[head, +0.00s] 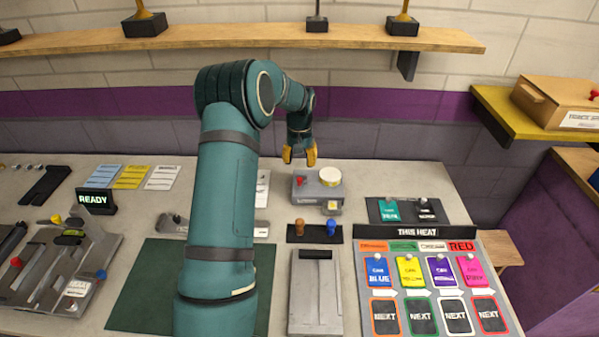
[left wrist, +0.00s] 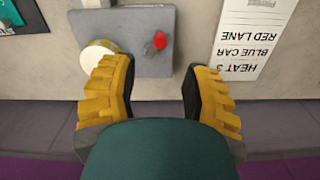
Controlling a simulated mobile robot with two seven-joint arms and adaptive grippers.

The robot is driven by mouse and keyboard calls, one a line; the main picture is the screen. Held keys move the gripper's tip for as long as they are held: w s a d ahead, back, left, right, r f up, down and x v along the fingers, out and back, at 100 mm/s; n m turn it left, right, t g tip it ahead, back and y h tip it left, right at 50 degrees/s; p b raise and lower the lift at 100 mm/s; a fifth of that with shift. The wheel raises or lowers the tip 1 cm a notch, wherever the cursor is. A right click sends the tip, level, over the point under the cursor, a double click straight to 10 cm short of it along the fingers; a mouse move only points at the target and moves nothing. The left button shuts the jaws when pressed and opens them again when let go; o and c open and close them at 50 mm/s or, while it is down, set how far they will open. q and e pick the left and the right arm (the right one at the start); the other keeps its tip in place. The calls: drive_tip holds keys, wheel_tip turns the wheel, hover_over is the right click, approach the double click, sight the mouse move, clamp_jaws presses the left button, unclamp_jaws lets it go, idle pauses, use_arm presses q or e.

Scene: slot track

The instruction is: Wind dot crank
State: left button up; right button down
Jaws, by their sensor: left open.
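A grey box (head: 310,192) stands near the back of the table, with a round white-and-yellow drum (head: 329,177) on its right and a small red knob (head: 299,182) on its left. In the left wrist view, the grey box (left wrist: 128,50) shows upside down, with the red knob (left wrist: 160,40) on a short metal stem and the drum (left wrist: 99,57) beside the left finger. My left gripper (head: 300,158) is open above the back of the box, its yellow fingers (left wrist: 155,88) apart with nothing between them. The red knob lies beyond the fingertips. My right gripper is not in view.
An orange peg (head: 299,226) and a blue peg (head: 331,228) stand in front of the box. A printed sheet (left wrist: 252,45) lies beside it. A colourful card board (head: 440,290) is at right, and a READY display (head: 95,199) at left.

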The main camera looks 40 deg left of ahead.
use_arm(q)
wheel_tip(320, 180, up, 3)
drive_tip(key=shift+r, duration=0.2)
idle(0.6)
